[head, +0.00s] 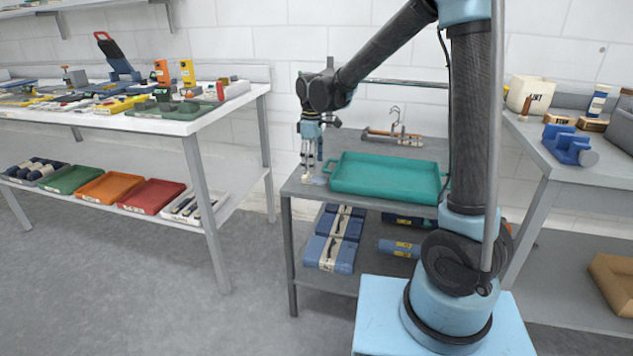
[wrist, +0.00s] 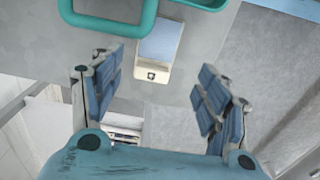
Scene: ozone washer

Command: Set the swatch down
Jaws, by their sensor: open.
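The swatch (wrist: 160,48) appears to be the small flat piece with a pale blue face and a cream end with a dark mark. It lies on the grey table top in the wrist view, beside the teal tray's handle. My gripper (wrist: 161,80) is open, with its two blue padded fingers spread to either side and nothing between them. In the head view my gripper (head: 312,165) points down over the left end of the grey table (head: 305,192). The swatch is too small to make out clearly there.
The teal tray (head: 388,178) stands just right of my gripper. A small rack (head: 393,136) is behind it. Blue boxes (head: 332,252) lie on the shelf below. A white bench (head: 190,124) with many items is at left, another table (head: 550,160) at right.

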